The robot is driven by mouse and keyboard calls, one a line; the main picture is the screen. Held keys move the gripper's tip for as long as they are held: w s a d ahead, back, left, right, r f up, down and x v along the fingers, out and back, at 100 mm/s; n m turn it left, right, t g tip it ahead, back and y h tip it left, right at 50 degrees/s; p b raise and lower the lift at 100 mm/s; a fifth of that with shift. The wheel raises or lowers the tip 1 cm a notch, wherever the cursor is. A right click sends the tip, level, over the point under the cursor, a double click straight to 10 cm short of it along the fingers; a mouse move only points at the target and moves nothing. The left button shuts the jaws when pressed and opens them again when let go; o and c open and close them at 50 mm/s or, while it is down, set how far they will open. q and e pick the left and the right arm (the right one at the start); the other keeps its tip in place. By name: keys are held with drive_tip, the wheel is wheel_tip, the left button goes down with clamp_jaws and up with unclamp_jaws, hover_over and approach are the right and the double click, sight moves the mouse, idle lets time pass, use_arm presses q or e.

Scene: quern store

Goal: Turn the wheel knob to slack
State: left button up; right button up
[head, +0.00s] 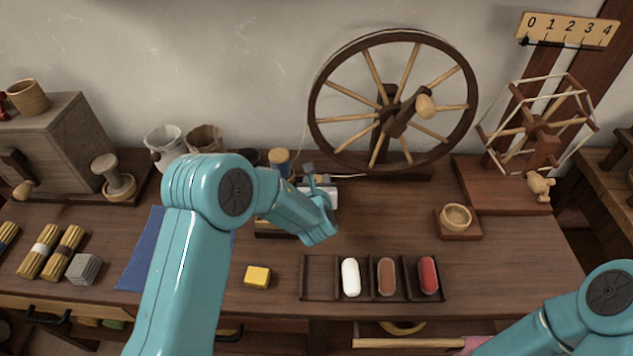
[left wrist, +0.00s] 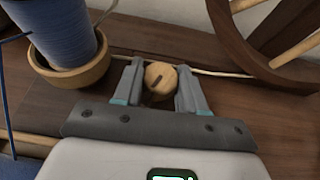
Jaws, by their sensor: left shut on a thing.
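The wheel knob (left wrist: 160,79) is a small round wooden knob with a dark pointer mark on its top face, seen in the left wrist view. The mark slants down to the left of the face's middle. My left gripper (left wrist: 158,88) is shut on the knob, one finger on each side. In the head view the left gripper (head: 316,178) reaches to the foot of the large spinning wheel (head: 318,114), and I cannot make out the knob clearly there. No slack marking is readable. My right arm shows at the lower right; its gripper is out of view.
A blue spool (left wrist: 62,30) in a wooden cup (left wrist: 72,78) stands close left of the left gripper. A pale cord (left wrist: 215,73) runs behind the knob. A compartment tray (head: 317,291), a yellow block (head: 257,277) and a small bowl (head: 456,216) are on the bench.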

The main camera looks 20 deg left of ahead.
use_arm(q)
drive_tip(key=shift+w+n+g+y+b, duration=0.15)
drive_tip(key=shift+n+g+y+b, duration=0.15)
drive_tip(key=shift+n+y+b, duration=0.55)
drive_tip(key=n+g+y+b, duration=0.1)
drive_tip(key=n+y, duration=0.1)
drive_tip(key=shift+d+n+g+y, duration=0.1)
drive_tip(key=shift+n+g+y, duration=0.2)
drive_tip(key=shift+n+y, duration=0.05)
drive_tip(key=n+g+y+b, duration=0.1)
drive_tip(key=n+g+y, duration=0.2)
drive_tip(key=n+g, duration=0.1)
drive_tip(key=shift+w+r+n+g+y+b, duration=0.1)
drive_tip(key=shift+n+g+y+b, duration=0.6)
drive_tip(key=shift+n+g, duration=0.8)
drive_tip(key=shift+g, duration=0.3)
drive_tip(key=o, duration=1)
drive_tip(key=shift+o, duration=0.2)
drive_tip(key=shift+a, duration=0.2)
drive_tip(key=shift+d, duration=0.2)
